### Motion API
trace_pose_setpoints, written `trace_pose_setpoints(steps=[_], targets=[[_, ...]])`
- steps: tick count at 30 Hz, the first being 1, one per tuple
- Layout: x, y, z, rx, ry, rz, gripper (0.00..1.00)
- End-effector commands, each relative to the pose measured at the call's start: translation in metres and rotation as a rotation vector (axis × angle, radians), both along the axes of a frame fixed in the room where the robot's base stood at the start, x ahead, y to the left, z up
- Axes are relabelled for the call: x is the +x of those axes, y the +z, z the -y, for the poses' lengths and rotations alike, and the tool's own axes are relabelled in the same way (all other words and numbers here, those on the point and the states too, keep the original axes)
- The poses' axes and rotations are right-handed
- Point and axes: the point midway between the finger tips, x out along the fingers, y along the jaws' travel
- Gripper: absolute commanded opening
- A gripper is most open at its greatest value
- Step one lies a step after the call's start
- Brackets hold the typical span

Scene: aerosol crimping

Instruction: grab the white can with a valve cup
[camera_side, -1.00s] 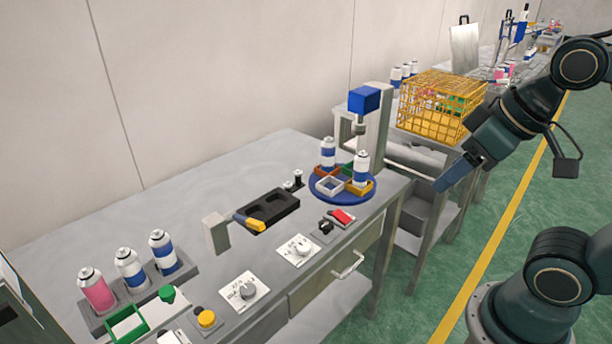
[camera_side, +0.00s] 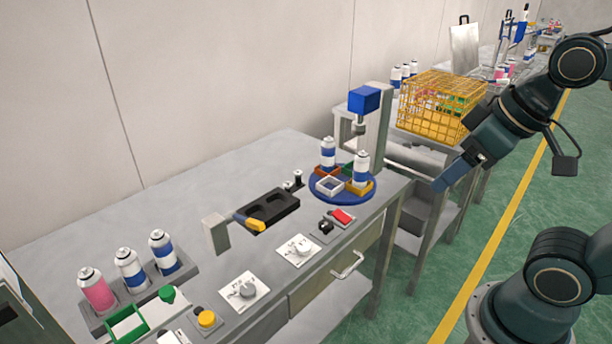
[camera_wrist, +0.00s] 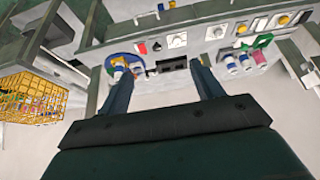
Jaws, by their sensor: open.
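Two white-and-blue cans stand on the blue round turntable (camera_side: 327,196): a rear can (camera_side: 328,153) and a front can (camera_side: 361,169). On the grey rack (camera_side: 190,267) at the left stand two more white-and-blue cans, a middle can (camera_side: 130,270) and a right can (camera_side: 163,252), beside a pink can (camera_side: 98,291). The valve cups on top are too small to make out clearly. My gripper (camera_side: 440,187) is open and empty, in the air right of the table and apart from all cans. In the wrist view its two fingers (camera_wrist: 160,85) are spread wide.
A blue-headed crimping post (camera_side: 364,100) rises behind the turntable. A yellow wire basket (camera_side: 440,105) stands on the table behind. A black holder (camera_side: 270,210), dials and buttons lie on the bench. The back left of the bench is clear.

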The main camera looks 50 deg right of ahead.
Motion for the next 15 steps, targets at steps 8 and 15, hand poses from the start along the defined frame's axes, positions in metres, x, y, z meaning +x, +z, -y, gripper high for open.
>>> trace_pose_setpoints(steps=[8, 15], targets=[[0.025, 0.013, 0.007, -0.072, 0.109, -0.042, 0.66], [0.069, 0.028, 0.022, -0.179, 0.306, -0.110, 0.66]])
